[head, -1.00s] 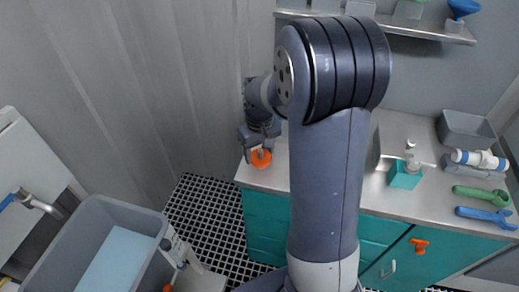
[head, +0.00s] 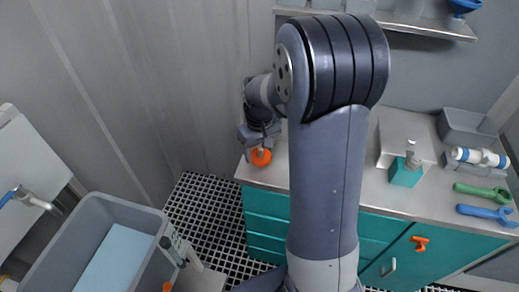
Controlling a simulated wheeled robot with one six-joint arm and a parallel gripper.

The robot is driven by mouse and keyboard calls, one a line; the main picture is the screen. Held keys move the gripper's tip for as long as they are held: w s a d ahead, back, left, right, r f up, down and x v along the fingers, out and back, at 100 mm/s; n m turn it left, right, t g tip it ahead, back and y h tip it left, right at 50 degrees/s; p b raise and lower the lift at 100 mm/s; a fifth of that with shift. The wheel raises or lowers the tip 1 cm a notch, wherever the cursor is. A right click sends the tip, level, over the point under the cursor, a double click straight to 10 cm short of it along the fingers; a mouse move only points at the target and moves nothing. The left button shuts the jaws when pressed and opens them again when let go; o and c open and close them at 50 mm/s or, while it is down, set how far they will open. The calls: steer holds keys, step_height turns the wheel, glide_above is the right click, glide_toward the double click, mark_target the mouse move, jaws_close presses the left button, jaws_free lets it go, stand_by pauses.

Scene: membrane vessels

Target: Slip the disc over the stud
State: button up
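An orange disc (head: 261,158) shows at the left front corner of the steel counter. My gripper (head: 259,149) points down right above it, and its fingertips appear to meet a small pale part at the disc's top. Whether the fingers are closed on anything is too small to tell. No stud can be made out for certain.
My upper arm hides the middle of the counter (head: 440,195). A green wrench (head: 481,192), a blue wrench (head: 486,214), a blue-and-white cylinder (head: 480,157) and a grey bin (head: 467,128) lie at the right. A grey tub (head: 150,222) stands at lower left.

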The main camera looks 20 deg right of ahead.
steer(key=o, duration=0.5)
steer(key=shift+f, duration=0.1)
steer(key=shift+o, duration=0.2)
step_height(320, 180, up, 11)
steer(key=shift+f, duration=0.1)
step_height(320, 180, down, 10)
steer(key=shift+r+p, duration=0.1)
steer(key=shift+p, duration=0.2)
stand_by(0.5)
stand_by(0.4)
